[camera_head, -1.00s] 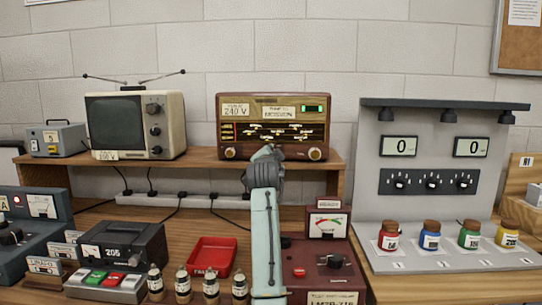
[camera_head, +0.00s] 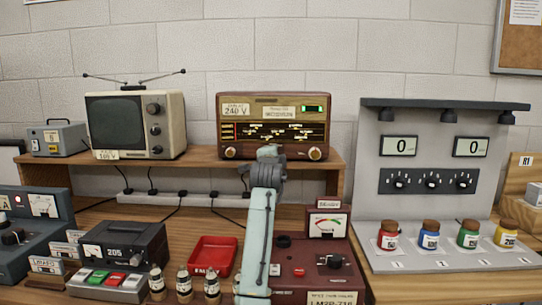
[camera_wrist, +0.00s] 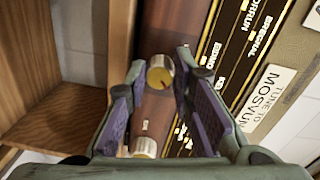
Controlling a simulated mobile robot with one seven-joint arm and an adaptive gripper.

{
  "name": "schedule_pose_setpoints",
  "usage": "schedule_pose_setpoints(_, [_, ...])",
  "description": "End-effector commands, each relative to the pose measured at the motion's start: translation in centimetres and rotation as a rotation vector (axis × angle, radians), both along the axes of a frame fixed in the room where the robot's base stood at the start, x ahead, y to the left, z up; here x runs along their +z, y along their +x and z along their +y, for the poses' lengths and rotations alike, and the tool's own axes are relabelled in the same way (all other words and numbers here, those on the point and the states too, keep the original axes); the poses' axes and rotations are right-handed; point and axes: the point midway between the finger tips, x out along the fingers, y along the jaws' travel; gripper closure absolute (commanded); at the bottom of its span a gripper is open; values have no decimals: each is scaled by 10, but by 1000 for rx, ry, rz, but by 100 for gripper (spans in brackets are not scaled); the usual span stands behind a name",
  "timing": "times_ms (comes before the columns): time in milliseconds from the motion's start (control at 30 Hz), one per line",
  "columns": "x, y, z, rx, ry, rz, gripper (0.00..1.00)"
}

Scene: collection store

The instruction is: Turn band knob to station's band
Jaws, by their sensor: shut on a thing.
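The brown wooden radio (camera_head: 290,140) stands on the shelf at the back. Its dial face is lit, with small round knobs along the bottom and a green display at top right. In the wrist view my gripper (camera_wrist: 162,66) is shut on a brass-faced knob (camera_wrist: 159,76) low on the radio's front, one finger on each side. A second pale knob (camera_wrist: 145,147) is partly visible near the lower edge. The dial scale (camera_wrist: 238,55) and a paper "TUNE TO" label (camera_wrist: 268,97) lie to the right. In the head view my arm hides the fingertips and the held knob.
An old television (camera_head: 135,122) stands left of the radio on the wooden shelf (camera_head: 205,160). A red tray (camera_head: 211,255), a dark red meter unit (camera_head: 322,272) and several small bottles are on the bench below. A grey lamp panel (camera_head: 440,152) stands to the right.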

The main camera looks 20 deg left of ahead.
Motion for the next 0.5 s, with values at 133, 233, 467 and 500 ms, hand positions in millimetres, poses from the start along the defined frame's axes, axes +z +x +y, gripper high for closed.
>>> schedule_pose_setpoints(133, [1, 0, -1, -2, 4, 0, 100])
schedule_pose_setpoints(233, [1, 0, -1, -2, 4, -1, 100])
schedule_pose_setpoints(467, [1, 0, -1, -1, 3, 0, 68])
schedule_pose_setpoints(500, [1, 0, -1, -1, 3, 0, 65])
